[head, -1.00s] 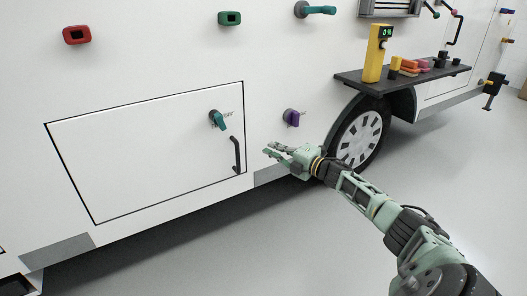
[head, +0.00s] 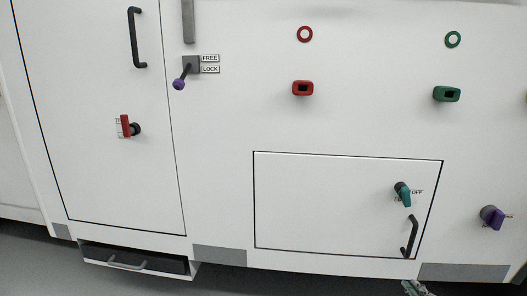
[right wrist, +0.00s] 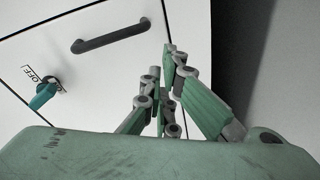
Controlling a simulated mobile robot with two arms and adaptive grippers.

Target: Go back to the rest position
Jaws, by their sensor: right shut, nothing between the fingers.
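My right gripper (right wrist: 168,75) is shut and empty in the right wrist view, its green fingers together below the black handle of the hatch. Only the tip of my right gripper (head: 415,288) shows in the head view, at the bottom edge, under the low hatch (head: 330,205). It appears to touch nothing. The hatch is shut, with a black handle (head: 409,237) and a teal knob (head: 403,194); the handle (right wrist: 110,36) and the teal knob (right wrist: 45,93) also show in the right wrist view. My left gripper is not in view.
A tall door (head: 100,120) with a red knob (head: 127,126) is at left. A purple-tipped lever (head: 180,82) is beside the FREE and LOCK labels. A low drawer (head: 130,262) projects at the bottom left. A purple knob (head: 492,217) is at right. Grey floor (head: 60,270) lies in front.

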